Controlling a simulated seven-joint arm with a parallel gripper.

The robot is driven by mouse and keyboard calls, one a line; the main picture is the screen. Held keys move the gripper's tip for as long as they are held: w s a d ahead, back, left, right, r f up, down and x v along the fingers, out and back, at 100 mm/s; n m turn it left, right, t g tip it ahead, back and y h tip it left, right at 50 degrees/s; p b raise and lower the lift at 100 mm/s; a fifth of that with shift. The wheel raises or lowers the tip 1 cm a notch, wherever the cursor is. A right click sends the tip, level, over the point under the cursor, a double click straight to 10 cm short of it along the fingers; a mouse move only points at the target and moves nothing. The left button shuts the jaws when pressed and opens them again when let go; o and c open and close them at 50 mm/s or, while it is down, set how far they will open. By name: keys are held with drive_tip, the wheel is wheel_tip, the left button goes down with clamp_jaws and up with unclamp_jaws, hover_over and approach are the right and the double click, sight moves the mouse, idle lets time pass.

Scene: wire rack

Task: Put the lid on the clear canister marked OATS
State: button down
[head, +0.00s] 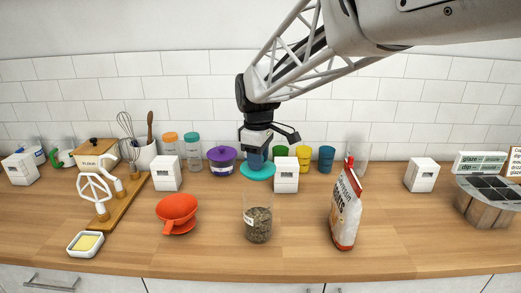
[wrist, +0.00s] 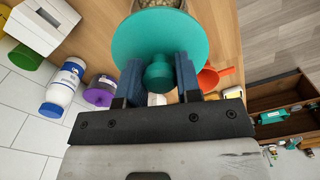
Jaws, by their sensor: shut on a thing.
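The clear canister (head: 258,228), with a white label and brown grainy contents, stands upright and open near the front middle of the counter. Its label is too small to read surely. The teal round lid (head: 256,173) hangs from my gripper (head: 257,158), behind and above the canister. In the wrist view my gripper (wrist: 160,70) is shut on the knob of the lid (wrist: 190,35), one blue finger on each side. The lid is apart from the canister, whose contents (wrist: 157,4) show just past the lid's edge.
An orange-red colander-like bowl (head: 177,212) stands left of the canister, and a red-topped paper bag (head: 346,208) stands right. White blocks (head: 286,174), a purple-lidded pot (head: 222,159) and coloured cups (head: 304,158) line the back. The counter (head: 300,235) between canister and bag is bare.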

drive_tip(key=shift+f, duration=0.1)
drive_tip(key=shift+f, duration=3)
drive_tip(key=shift+f, duration=0.9)
idle(1.9)
drive_tip(key=shift+c, duration=2)
unclamp_jaws()
drive_tip(key=shift+r, duration=3.5)
